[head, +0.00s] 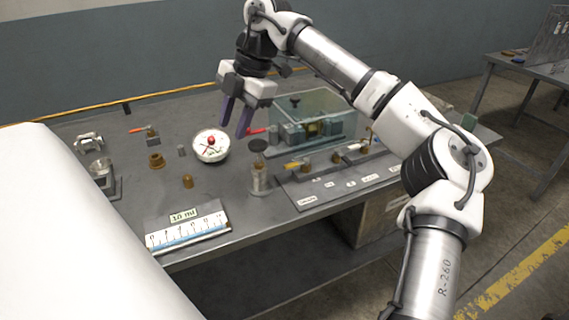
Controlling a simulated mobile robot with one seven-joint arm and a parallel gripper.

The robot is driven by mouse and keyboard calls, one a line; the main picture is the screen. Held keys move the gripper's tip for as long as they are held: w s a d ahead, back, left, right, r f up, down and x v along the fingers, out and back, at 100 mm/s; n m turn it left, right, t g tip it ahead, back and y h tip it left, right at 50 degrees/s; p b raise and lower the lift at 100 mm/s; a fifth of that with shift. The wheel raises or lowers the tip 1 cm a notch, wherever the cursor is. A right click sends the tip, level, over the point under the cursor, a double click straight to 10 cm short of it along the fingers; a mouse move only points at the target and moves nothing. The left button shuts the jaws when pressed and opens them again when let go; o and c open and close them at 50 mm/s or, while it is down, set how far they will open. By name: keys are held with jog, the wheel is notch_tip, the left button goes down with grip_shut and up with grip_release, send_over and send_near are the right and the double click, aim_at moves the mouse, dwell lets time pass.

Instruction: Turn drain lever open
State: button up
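My gripper (237,117) hangs fingers-down above the bench, and its two purple fingers are apart with nothing visible between them. A red lever (257,131) sticks out at the left side of a clear tank (340,109), just right of the fingertips; I see no contact. A yellow lever (293,166) sits on the labelled plate in front of the tank. Another red-handled lever (139,128) is on a small brass fitting at the back left. The labels are too small to read, so I cannot tell which is the drain lever.
A round white dial (211,155) with a red knob lies left of a clear cylinder (259,181). Small brass fittings (156,160) stand at left. The labelled plate (310,200) lies at right.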

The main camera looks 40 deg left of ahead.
jog(key=w+d+r+m+t+h, duration=0.25)
jog(key=w+d+m, duration=0.35)
jog(key=w, duration=0.4)
send_near(292, 164)
jog(key=shift+n+t, duration=0.4)
jog(key=shift+t, duration=0.05)
jog(key=f, duration=0.5)
jog(key=s+f, duration=0.1)
jog(key=f, duration=0.1)
jog(key=shift+f, duration=0.3)
grip_shut()
